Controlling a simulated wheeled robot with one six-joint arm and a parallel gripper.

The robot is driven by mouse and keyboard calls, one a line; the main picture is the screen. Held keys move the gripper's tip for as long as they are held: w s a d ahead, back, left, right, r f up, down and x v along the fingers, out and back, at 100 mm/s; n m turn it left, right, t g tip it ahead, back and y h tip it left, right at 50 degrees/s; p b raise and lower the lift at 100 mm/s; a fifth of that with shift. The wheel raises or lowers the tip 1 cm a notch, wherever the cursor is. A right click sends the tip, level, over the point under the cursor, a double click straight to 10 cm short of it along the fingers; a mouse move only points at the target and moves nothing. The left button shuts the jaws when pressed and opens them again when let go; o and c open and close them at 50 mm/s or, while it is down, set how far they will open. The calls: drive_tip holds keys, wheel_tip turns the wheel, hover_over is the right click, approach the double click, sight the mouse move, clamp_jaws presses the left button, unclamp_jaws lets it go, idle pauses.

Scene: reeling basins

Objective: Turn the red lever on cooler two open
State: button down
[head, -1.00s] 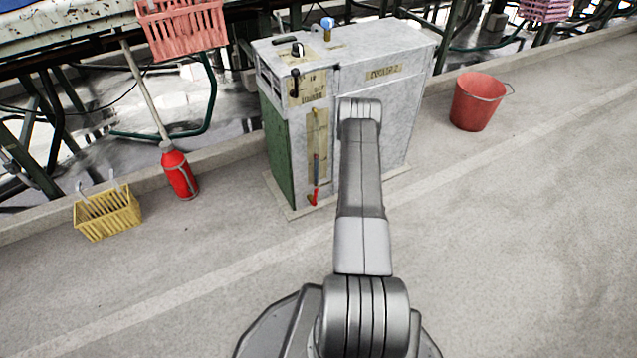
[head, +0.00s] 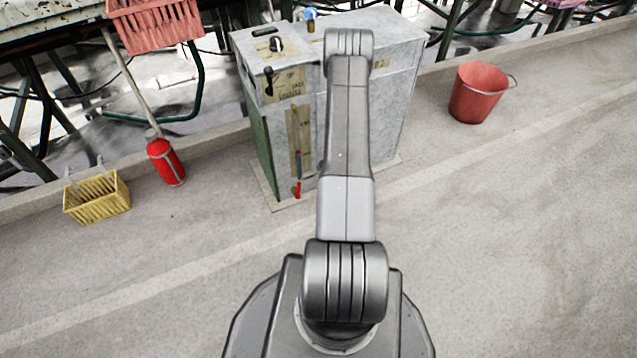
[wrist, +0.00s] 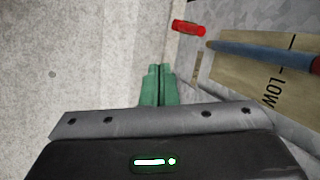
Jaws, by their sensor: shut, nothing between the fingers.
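The cooler (head: 390,115), a grey box with a green side, stands on the floor beside the kerb. Low on its front is a red lever piece (head: 296,190), below a thin blue-and-red rod (head: 298,160) on a tan strip. In the wrist view, a red cylinder (wrist: 188,27) shows at top, right of my fingers, and a blue rod (wrist: 262,52) runs along a tan plate marked "LOW". My gripper (wrist: 158,70) has green fingers, shut together and empty, apart from the red cylinder. In the head view my arm hides the gripper and part of the cooler's front.
A red fire extinguisher (head: 166,163) and a yellow basket (head: 97,198) are on the floor at left. A red bucket (head: 480,93) stands at right. A pink crate (head: 155,25) is at top left. The floor in front of the cooler is clear.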

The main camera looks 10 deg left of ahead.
sight(299, 189)
drive_tip(key=w+a+f+b, duration=0.2)
drive_tip(key=a+f+b, duration=0.1)
drive_tip(key=a+f, duration=0.3)
drive_tip(key=shift+a+f, duration=0.4)
drive_tip(key=shift+a, duration=0.05)
drive_tip(key=shift+a+b, duration=0.3)
drive_tip(key=shift+a, duration=0.25)
drive_tip(key=shift+s+a+r+t+h, duration=0.2)
drive_tip(key=shift+a+t+h, duration=0.15)
drive_tip(key=shift+h, duration=0.35)
drive_tip(key=shift+w, duration=0.1)
drive_tip(key=shift+w+b, duration=0.15)
drive_tip(key=shift+b, duration=0.15)
